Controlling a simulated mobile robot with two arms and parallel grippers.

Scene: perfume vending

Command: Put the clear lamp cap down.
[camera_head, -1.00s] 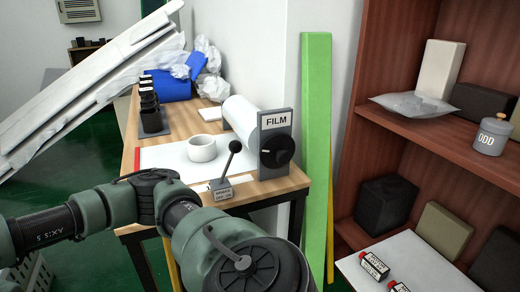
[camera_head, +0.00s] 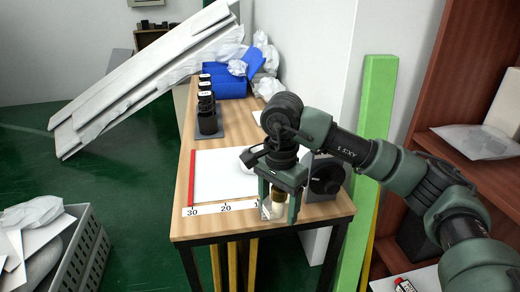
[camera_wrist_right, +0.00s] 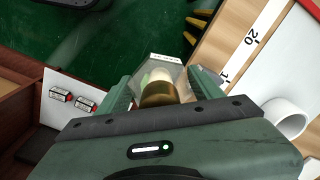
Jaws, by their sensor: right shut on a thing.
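My right gripper (camera_head: 278,205) is at the front edge of the wooden table, its fingers pointing down. It is shut on the clear lamp cap (camera_head: 267,211), a see-through faceted piece with a brass-gold part between the fingers. The cap also shows in the right wrist view (camera_wrist_right: 174,71), between the two green fingers of the right gripper (camera_wrist_right: 160,88). There, green floor shows beyond the cap and the table edge lies to its right. I cannot tell whether the cap touches the table. My left gripper is not in view.
The wooden table (camera_head: 183,205) has a white sheet (camera_head: 215,178) with a red edge and a ruler strip (camera_head: 205,209). A white cup (camera_wrist_right: 290,117) stands close by. A black dial (camera_head: 326,177) is behind my gripper. A grey crate (camera_head: 88,250) is at lower left.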

